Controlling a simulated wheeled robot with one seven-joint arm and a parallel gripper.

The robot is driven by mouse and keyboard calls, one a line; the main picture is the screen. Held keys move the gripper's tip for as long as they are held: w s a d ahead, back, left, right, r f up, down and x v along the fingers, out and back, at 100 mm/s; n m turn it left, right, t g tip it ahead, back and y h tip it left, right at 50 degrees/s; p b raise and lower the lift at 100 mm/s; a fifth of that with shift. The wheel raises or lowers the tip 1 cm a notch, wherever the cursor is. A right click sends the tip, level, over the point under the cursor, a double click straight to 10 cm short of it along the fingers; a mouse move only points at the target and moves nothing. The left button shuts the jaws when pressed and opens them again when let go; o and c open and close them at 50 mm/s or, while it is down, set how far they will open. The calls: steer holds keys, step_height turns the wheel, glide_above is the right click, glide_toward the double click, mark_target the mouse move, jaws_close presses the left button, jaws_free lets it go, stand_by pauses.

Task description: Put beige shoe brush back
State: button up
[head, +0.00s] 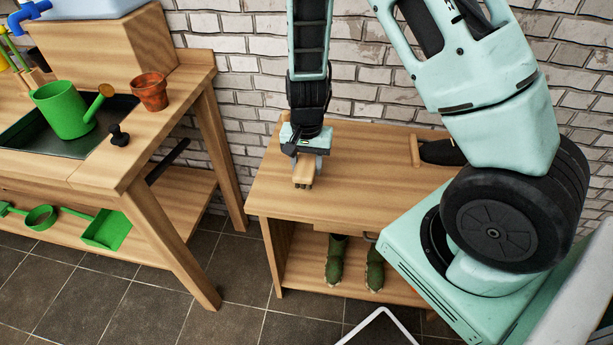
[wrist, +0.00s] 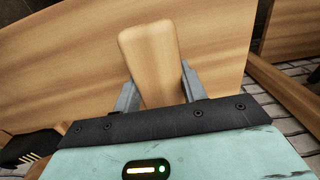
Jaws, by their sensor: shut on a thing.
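The beige shoe brush (head: 304,172) is a small wooden block with bristles on its underside, seen in the head view at the left part of the wooden bench top (head: 350,195). My gripper (head: 306,158) is shut on it from above. In the wrist view the brush (wrist: 151,60) stands out between the two grey fingers of my gripper (wrist: 158,88), with the bench top behind it. I cannot tell whether the bristles touch the bench top.
A dark brush with a wooden part (head: 440,152) lies at the right of the bench top. Green boots (head: 336,262) stand on the shelf below. The potting table with a green watering can (head: 62,110) and clay pot (head: 151,92) stands left. A brick wall closes the back.

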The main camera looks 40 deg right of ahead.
steer(key=shift+f, duration=1.9)
steer(key=shift+f+b, duration=0.15)
steer(key=shift+b, duration=0.2)
steer(key=o, duration=1.2)
